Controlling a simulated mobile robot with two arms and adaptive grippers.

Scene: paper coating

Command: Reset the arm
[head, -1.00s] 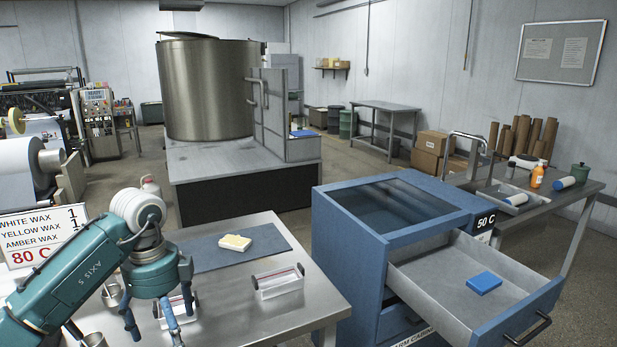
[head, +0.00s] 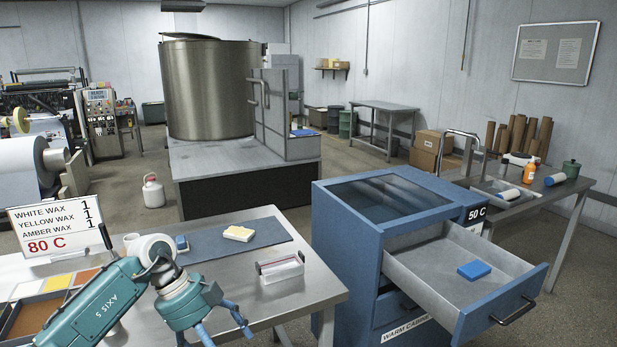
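My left arm, teal with a white-grey wrist, comes in from the lower left. Its gripper (head: 226,335) hangs over the front of the steel table (head: 318,283) with its blue fingers spread apart and nothing seen between them; the fingertips are near the bottom edge of the picture. My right arm and gripper are not in view.
The blue cabinet's drawer (head: 425,265) stands open with a blue block (head: 474,270) inside. A pale yellow block (head: 238,233) lies on the grey mat (head: 270,235). A clear holder (head: 281,267) stands on the table. A wax sign (head: 54,227) and tray (head: 28,318) are at left.

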